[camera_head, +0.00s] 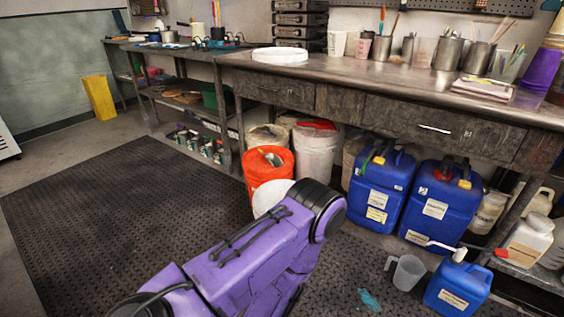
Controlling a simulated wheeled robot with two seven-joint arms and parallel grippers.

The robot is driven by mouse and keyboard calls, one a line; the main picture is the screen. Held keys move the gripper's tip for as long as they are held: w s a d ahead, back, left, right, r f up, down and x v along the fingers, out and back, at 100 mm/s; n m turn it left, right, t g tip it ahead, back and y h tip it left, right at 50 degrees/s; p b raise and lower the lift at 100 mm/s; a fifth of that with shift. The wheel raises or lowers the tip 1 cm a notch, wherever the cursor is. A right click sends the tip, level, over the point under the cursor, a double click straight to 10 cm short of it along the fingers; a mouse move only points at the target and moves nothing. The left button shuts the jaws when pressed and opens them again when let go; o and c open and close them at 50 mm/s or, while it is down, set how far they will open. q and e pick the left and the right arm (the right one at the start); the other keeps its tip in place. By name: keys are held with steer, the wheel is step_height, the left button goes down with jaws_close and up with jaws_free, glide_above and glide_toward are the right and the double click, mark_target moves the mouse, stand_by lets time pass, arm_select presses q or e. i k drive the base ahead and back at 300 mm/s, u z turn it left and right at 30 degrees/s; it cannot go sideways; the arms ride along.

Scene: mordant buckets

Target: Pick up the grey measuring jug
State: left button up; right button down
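The grey measuring jug (408,273) stands upright on the black floor mat at the lower right, with its handle towards the left. It looks translucent, and I see nothing in it. A small blue jerrycan (457,287) stands just right of it. A purple link of my own arm reaches up from the lower left and ends left of the jug, apart from it in the picture. Neither of my grippers shows in this view, so I cannot see their fingers.
Two large blue jerrycans (437,205) stand behind the jug under the workbench (340,65). An orange bucket (268,165) and a white bucket (316,150) stand further left. A teal patch (369,299) lies in front of the jug. The mat (100,215) is clear at the left.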

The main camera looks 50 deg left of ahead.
mark_target(410, 269)
steer(key=u, duration=0.4)
steer(key=k, duration=0.45)
steer(key=z, duration=0.75)
steer(key=i, duration=1.5)
steer(key=u, duration=0.3)
